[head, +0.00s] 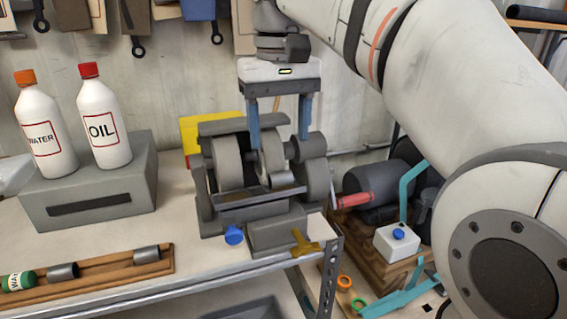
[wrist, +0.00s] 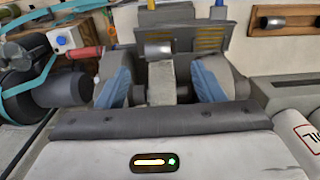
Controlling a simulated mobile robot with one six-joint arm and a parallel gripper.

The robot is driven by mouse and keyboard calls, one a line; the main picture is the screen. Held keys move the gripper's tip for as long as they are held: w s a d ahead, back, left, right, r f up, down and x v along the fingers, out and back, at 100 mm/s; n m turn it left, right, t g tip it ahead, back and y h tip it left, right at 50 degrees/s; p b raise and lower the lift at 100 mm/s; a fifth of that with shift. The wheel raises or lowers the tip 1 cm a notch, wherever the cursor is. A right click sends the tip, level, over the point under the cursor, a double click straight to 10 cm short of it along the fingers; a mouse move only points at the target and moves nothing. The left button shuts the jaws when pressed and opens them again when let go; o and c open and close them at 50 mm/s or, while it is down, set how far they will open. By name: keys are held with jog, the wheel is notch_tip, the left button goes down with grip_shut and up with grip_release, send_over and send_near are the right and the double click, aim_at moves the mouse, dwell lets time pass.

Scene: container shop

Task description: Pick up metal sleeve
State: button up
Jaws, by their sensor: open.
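A small shiny metal sleeve (head: 282,179) lies on the front of the grey machine with wheels (head: 228,160). In the wrist view this metal sleeve (wrist: 158,50) shows just beyond the middle wheel. Two more grey metal sleeves, one on the left (head: 62,272) and one on the right (head: 146,254), sit in a wooden tray (head: 100,282). My gripper (head: 279,138) points down over the machine, its blue fingers apart on either side of the middle wheel. In the wrist view my gripper (wrist: 161,80) is open, with no sleeve between its fingers.
A water bottle (head: 45,130) and an oil bottle (head: 103,125) stand on a grey box (head: 95,190) at left. A red-handled part (head: 355,200) and a white box with a blue button (head: 397,243) are right of the machine. Bare bench lies between tray and machine.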

aim_at(281, 172)
jog(key=shift+w+f, duration=0.15)
jog(key=shift+f, duration=0.95)
jog(key=f, duration=0.4)
jog(key=shift+w+f, duration=0.25)
jog(key=shift+w, duration=0.05)
jog(key=shift+f, duration=0.45)
jog(key=shift+s, duration=0.1)
jog(key=c, duration=1.2)
jog(key=shift+r, duration=0.1)
